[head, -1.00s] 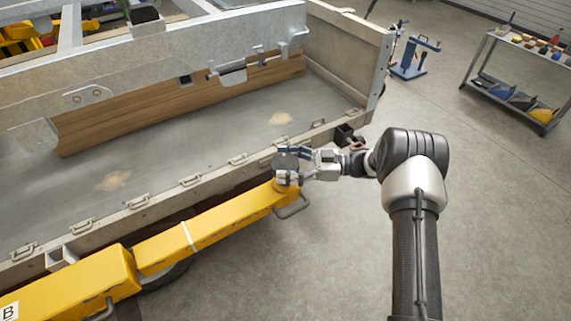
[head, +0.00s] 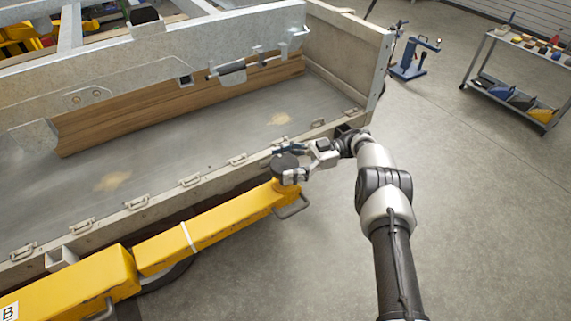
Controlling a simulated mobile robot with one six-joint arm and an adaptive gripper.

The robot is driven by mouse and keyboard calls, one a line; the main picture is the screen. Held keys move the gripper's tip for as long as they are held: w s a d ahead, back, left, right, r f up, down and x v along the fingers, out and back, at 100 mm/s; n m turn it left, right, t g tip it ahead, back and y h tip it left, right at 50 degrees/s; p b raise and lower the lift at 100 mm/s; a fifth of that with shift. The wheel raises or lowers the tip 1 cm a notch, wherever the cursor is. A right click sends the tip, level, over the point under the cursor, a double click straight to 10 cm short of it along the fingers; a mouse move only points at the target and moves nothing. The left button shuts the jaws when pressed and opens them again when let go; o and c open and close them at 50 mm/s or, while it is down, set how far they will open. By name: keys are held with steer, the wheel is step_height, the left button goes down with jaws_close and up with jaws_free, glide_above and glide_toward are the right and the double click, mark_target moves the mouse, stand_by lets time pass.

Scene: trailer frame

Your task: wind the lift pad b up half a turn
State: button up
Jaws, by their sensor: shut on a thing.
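The lift pad (head: 286,162) is a dark round disc on the end of a yellow lift arm (head: 215,226) marked B at its lower left. It sits close beside the trailer's lower side rail. My gripper (head: 288,163) reaches it from the right, with its fingers shut around the pad's sides. The fingers hide part of the rim and the screw under it. I cannot tell whether the pad touches the trailer.
The trailer frame (head: 150,206) with its tie-down loops runs along the left. A metal handle loop (head: 295,208) sticks out below the pad. A blue stand (head: 412,62) and a tool cart (head: 515,92) stand at the back right. The floor on the right is clear.

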steer(key=shift+s+f, duration=0.1)
steer(key=shift+f, duration=0.1)
stand_by(0.3)
steer(key=o, duration=1.1)
steer(key=shift+r, duration=0.1)
step_height(320, 180, up, 10)
steer(key=shift+r, duration=0.1)
steer(key=shift+a, duration=0.1)
